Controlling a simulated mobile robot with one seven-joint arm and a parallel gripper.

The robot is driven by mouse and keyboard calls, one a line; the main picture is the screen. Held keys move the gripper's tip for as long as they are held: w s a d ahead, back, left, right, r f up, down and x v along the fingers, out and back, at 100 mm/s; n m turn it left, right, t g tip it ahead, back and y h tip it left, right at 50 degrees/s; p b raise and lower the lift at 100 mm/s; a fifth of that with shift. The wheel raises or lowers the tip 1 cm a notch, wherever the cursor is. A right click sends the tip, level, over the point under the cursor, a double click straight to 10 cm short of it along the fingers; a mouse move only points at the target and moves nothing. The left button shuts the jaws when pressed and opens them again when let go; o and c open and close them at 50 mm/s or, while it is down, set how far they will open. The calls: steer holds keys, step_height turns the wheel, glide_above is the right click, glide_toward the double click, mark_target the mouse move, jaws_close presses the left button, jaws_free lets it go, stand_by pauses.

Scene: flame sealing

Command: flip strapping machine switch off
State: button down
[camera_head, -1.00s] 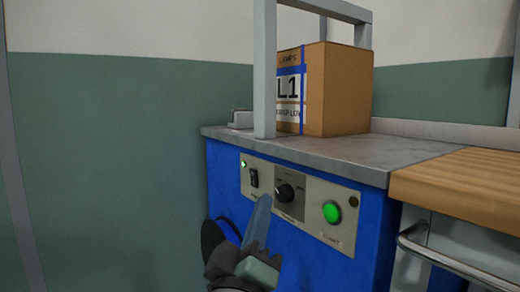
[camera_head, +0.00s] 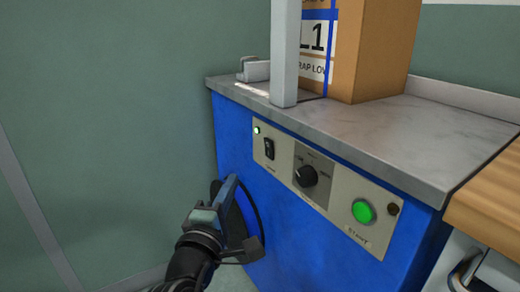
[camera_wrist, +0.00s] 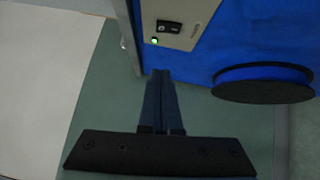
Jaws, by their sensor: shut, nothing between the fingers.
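The blue strapping machine (camera_head: 290,220) has a beige control panel on its front. The black rocker switch (camera_head: 268,149) is at the panel's left end, next to a small lit green lamp (camera_head: 256,130). In the wrist view the switch (camera_wrist: 169,27) and the lit lamp (camera_wrist: 154,41) are near the top. Which way the rocker is tipped is too small to tell. My gripper (camera_head: 231,183) is shut and empty, below and left of the switch and apart from it. In the wrist view its closed fingers (camera_wrist: 160,75) point up, below the lamp.
A black dial (camera_head: 306,176) and a green start button (camera_head: 363,211) are right of the switch. A black round reel (camera_wrist: 262,83) sticks out of the machine's front. A strapped cardboard box (camera_head: 375,50) stands on the grey top behind a metal arch (camera_head: 285,55).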

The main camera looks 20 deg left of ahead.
steer(key=b, duration=0.5)
glide_toward(269, 149)
steer(key=w+a, duration=0.4)
steer(key=a, duration=0.1)
steer(key=w+d+b, duration=0.1)
steer(key=w+d+r, duration=0.1)
steer(key=w, duration=0.1)
steer(key=shift+d+r+b, duration=0.2)
steer(key=shift+d+b, duration=0.05)
steer(key=shift+b, duration=0.1)
